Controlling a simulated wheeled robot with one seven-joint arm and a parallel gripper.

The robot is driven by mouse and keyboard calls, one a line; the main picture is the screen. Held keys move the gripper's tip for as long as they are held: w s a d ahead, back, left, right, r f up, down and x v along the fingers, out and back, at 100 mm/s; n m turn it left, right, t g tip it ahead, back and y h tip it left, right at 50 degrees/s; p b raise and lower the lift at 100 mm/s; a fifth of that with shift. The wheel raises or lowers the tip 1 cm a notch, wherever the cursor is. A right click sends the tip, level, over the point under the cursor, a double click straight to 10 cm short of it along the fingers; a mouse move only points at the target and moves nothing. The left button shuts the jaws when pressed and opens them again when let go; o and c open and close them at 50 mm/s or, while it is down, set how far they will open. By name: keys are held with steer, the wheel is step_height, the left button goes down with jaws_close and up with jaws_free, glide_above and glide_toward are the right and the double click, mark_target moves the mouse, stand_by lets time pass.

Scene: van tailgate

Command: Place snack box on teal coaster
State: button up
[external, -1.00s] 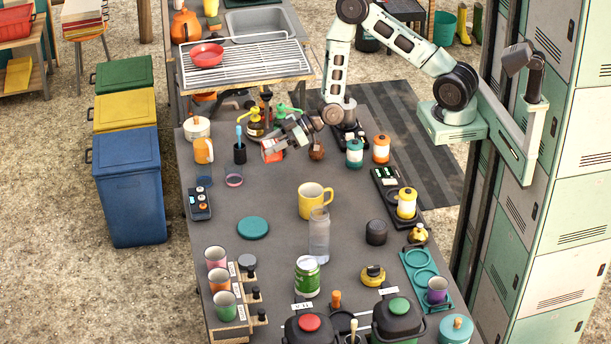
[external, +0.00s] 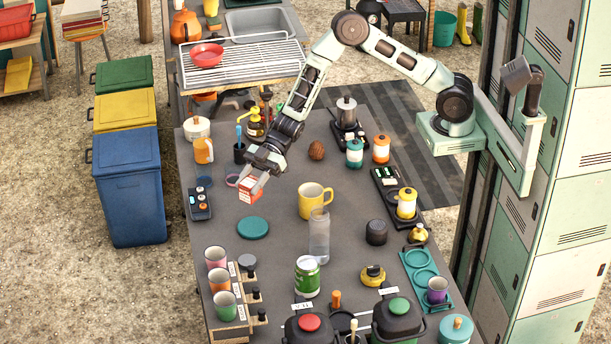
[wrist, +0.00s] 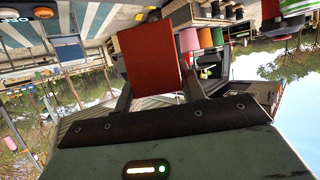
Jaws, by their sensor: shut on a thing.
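The snack box (external: 249,190) is a small red-orange and white carton. My gripper (external: 256,180) is shut on it and holds it up over the dark table, a little behind the teal coaster. The box (wrist: 150,59) also shows in the wrist view, its red face between my two fingers. The teal coaster (external: 253,228) is a round flat disc lying bare on the table, in front of the held box in the external view. The coaster cannot be made out in the wrist view.
A yellow mug (external: 312,203) and a clear bottle (external: 319,236) stand right of the coaster. Cups on a rack (external: 228,300) stand at the front left. The table around the coaster is clear.

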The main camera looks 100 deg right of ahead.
mark_target(251, 198)
steer(key=f, duration=0.5)
steer(key=shift+a+p, duration=0.4)
steer(key=shift+f+p, duration=0.4)
steer(key=shift+f, duration=2.05)
steer(key=shift+f, duration=0.1)
steer(key=shift+f, duration=0.1)
steer(key=o, duration=1)
steer(key=shift+r, duration=0.2)
